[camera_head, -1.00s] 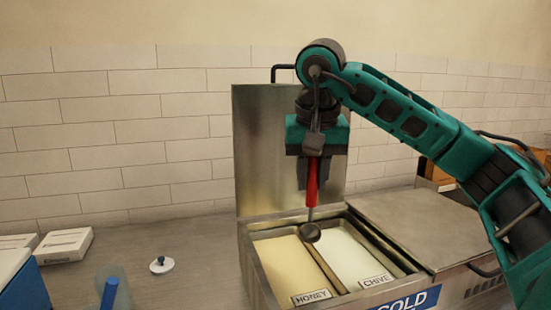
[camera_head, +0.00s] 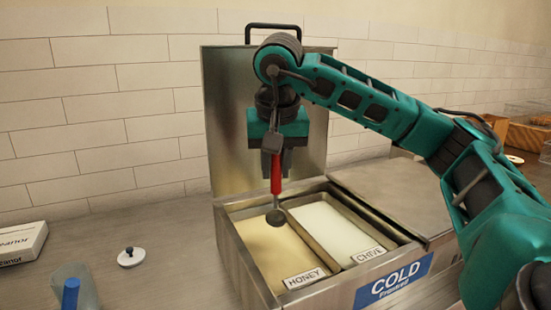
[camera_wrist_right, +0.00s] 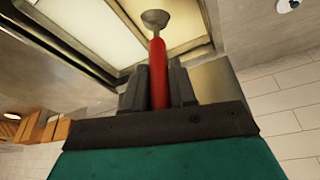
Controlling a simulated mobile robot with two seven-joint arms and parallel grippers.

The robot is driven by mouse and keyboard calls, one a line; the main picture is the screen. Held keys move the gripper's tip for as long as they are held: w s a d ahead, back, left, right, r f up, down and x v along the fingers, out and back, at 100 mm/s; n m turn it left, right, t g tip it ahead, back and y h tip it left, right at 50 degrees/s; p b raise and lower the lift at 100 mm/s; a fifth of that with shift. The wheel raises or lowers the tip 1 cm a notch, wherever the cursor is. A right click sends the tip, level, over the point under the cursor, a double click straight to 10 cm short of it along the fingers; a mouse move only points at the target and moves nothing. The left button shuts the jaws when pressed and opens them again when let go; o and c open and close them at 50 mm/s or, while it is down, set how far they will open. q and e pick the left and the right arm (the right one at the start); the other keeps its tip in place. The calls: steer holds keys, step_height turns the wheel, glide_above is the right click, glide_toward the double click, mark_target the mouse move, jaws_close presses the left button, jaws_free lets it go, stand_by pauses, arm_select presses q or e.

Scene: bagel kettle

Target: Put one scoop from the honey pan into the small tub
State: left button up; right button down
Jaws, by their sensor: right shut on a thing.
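My right gripper (camera_head: 276,166) points down over the open cold unit. It is shut on the red handle of a scoop (camera_head: 276,182). I cannot tell whether the bowl touches the cream-coloured fill. In the right wrist view the red handle (camera_wrist_right: 158,75) sits between the fingers (camera_wrist_right: 157,92), with the bowl beyond. The honey pan carries a HONEY label. I cannot make out a small tub for certain. My left gripper is not in view.
The chive pan (camera_head: 335,232) lies right of the honey pan. The unit's raised metal lid (camera_head: 222,130) stands behind. On the counter at left are a white knobbed lid (camera_head: 130,257), a clear cup with something blue (camera_head: 85,292) and a white box (camera_head: 22,243). Counter between is clear.

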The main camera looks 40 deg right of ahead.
mark_target(276, 209)
step_height(276, 209, down, 5)
steer(key=b, duration=0.3)
steer(key=shift+r, duration=0.15)
step_height(276, 209, down, 6)
steer(key=b, duration=0.4)
steer(key=shift+r, duration=0.1)
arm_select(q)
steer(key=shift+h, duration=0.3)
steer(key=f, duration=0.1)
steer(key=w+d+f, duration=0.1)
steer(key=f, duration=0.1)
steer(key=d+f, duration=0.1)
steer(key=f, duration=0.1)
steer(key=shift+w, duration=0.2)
arm_select(e)
steer(key=shift+f, duration=0.2)
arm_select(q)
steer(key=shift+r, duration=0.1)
arm_select(e)
steer(key=shift+w+d, duration=0.1)
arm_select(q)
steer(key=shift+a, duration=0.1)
arm_select(e)
steer(key=shift+w+d, duration=0.3)
steer(key=shift+d, duration=0.05)
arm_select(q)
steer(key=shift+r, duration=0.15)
arm_select(e)
steer(key=shift+s+a, duration=1.35)
steer(key=shift+a, duration=0.15)
